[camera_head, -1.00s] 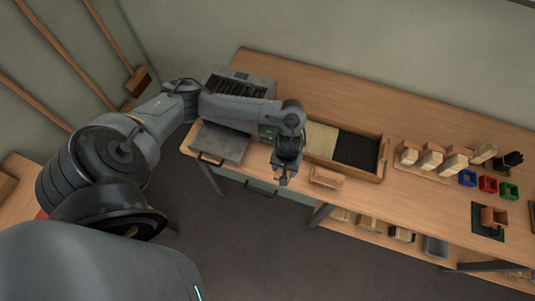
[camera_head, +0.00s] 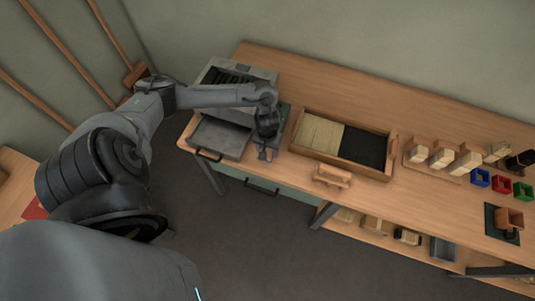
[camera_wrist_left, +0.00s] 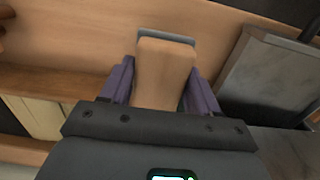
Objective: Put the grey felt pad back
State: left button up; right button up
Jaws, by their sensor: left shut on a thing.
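The grey felt pad shows in the left wrist view as a grey layer (camera_wrist_left: 167,36) at the far end of a tan wooden block (camera_wrist_left: 163,75). My left gripper (camera_head: 262,154) is shut on this block, with a purple finger on each side in the left wrist view. In the head view the gripper is at the bench's front, between the grey metal tray (camera_head: 221,138) and the bristle box (camera_head: 301,150). The pad's underside is hidden, and I cannot tell whether it touches the bench. My right gripper is not in view.
A grey slotted machine (camera_head: 232,76) stands behind the tray. A dark green mat (camera_head: 284,118) lies behind the gripper. A wooden piece (camera_head: 332,175) is at the front edge. Wooden blocks (camera_head: 441,158) and coloured bins (camera_head: 502,185) stand to the right. The bench's back strip is clear.

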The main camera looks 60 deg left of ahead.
aim_at(268, 154)
pick_arm(q)
notch_tip(268, 154, down, 3)
jog(key=shift+f+b, duration=0.1)
jog(key=shift+b, duration=0.4)
jog(key=shift+f, duration=0.35)
jog(key=shift+f, duration=0.1)
jog(key=o, duration=1)
